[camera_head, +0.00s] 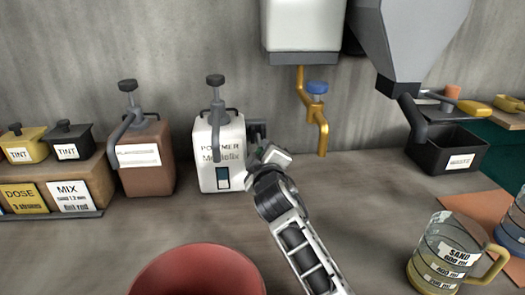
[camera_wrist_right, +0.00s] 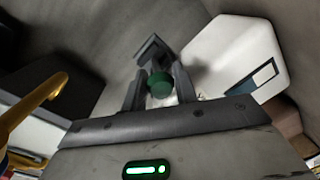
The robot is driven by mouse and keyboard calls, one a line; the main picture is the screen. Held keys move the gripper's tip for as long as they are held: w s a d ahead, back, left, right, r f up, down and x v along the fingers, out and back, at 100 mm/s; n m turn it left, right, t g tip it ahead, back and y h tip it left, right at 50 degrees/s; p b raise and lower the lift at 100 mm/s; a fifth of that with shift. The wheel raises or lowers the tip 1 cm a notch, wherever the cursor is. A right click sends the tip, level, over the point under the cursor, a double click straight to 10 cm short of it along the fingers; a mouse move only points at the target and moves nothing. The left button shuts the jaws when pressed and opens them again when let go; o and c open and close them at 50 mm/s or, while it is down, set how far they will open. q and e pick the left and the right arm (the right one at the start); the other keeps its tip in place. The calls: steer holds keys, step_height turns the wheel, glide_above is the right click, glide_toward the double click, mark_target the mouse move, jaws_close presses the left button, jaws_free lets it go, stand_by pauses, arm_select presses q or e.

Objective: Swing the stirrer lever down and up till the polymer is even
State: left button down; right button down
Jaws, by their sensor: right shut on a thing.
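The white polymer canister (camera_head: 226,135) stands upright on the counter near the back wall, with a dark spout and knob on top and a small dark window low on its front. It also shows in the wrist view (camera_wrist_right: 237,57). My right gripper (camera_head: 258,136) is at the canister's right side. In the wrist view my right gripper (camera_wrist_right: 160,80) is shut on a round green knob (camera_wrist_right: 160,84), which looks like the end of the stirrer lever. The lever's arm is mostly hidden, and the knob is hidden in the head view. My left gripper is not in view.
A brown canister (camera_head: 147,157) stands left of the polymer one. A red bowl (camera_head: 197,272) is in front. A yellow tap (camera_head: 322,128) hangs to the right. A black waste bin (camera_head: 447,151) and a sand jug (camera_head: 440,254) are further right.

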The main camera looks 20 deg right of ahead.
steer(key=shift+f, duration=0.4)
steer(key=c, duration=1.1)
jaws_free()
steer(key=shift+c, duration=0.2)
steer(key=shift+w+r, duration=0.1)
steer(key=v, duration=1.2)
steer(key=shift+b, duration=0.3)
